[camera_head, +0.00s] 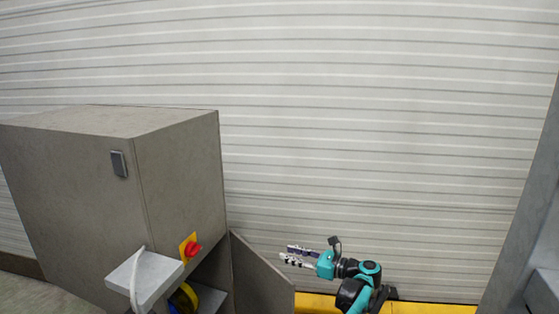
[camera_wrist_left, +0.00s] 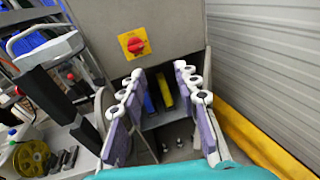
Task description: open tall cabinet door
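The tall grey cabinet (camera_head: 180,175) stands at the left in the head view, with a small dark latch (camera_head: 118,164) on its left face. A red knob on a yellow plate (camera_head: 190,248) sits on its right face, and also shows in the left wrist view (camera_wrist_left: 134,43). Below the knob the cabinet is open, and a grey door panel (camera_head: 262,280) stands swung out to the right. My left gripper (camera_head: 283,253) is open and empty, right of the panel, its fingers pointing left. The left wrist view shows the fingers (camera_wrist_left: 158,85) spread before the opening. My right gripper is out of view.
A white ledge with a curved handle (camera_head: 146,276) stands before the cabinet. Yellow and blue items (camera_wrist_left: 160,92) are inside the opening. A ribbed wall (camera_head: 390,120) runs behind, with a yellow strip (camera_head: 430,308) at its foot. A grey post (camera_head: 520,220) is at the right.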

